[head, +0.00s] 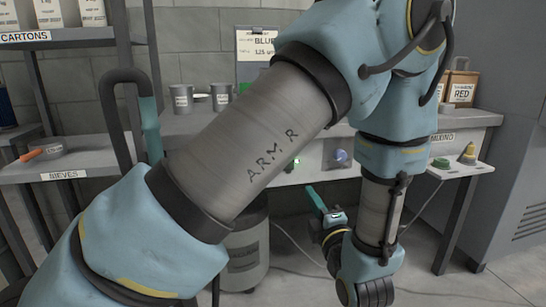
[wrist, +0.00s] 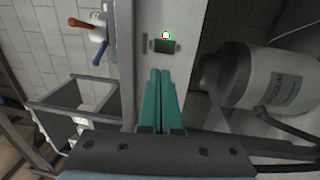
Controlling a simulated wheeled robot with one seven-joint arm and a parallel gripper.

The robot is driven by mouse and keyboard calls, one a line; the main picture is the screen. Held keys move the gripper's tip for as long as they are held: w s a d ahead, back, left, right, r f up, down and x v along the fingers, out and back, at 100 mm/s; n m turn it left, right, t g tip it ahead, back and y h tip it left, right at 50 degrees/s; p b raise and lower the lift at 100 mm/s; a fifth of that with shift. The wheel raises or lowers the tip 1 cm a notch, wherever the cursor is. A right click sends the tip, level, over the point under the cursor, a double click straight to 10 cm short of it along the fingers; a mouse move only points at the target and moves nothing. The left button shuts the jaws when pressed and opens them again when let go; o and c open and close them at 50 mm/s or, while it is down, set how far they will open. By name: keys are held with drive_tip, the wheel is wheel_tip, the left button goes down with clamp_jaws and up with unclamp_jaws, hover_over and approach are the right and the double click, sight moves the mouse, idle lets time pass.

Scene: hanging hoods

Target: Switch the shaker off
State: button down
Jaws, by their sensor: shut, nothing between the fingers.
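In the wrist view a small green-lit button (wrist: 165,35) sits beside a dark rectangular plate (wrist: 164,46) on a pale panel. A green light (head: 296,162) also shows on the bench front in the head view, just past my arm. My gripper (wrist: 160,71) has its two teal fingers pressed together and empty, pointing at the panel just short of the plate. I cannot tell whether they touch it. In the head view my gripper (head: 314,190) is low in front of the bench. No body clearly recognisable as the shaker shows; my arm hides much of the bench.
A blue knob (head: 339,158) is on the bench front. A grey drum (head: 245,255) stands below, also in the wrist view (wrist: 268,78). Grey cups (head: 221,97) stand on the bench. A side shelf at right holds a yellow-topped object (head: 468,154). Cables cross the floor.

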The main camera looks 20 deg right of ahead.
drive_tip(key=shift+w, duration=0.1)
drive_tip(key=w+d+r, duration=0.1)
drive_tip(key=w, duration=1.2)
drive_tip(key=shift+w+d+r, duration=0.3)
drive_tip(key=shift+r, duration=0.1)
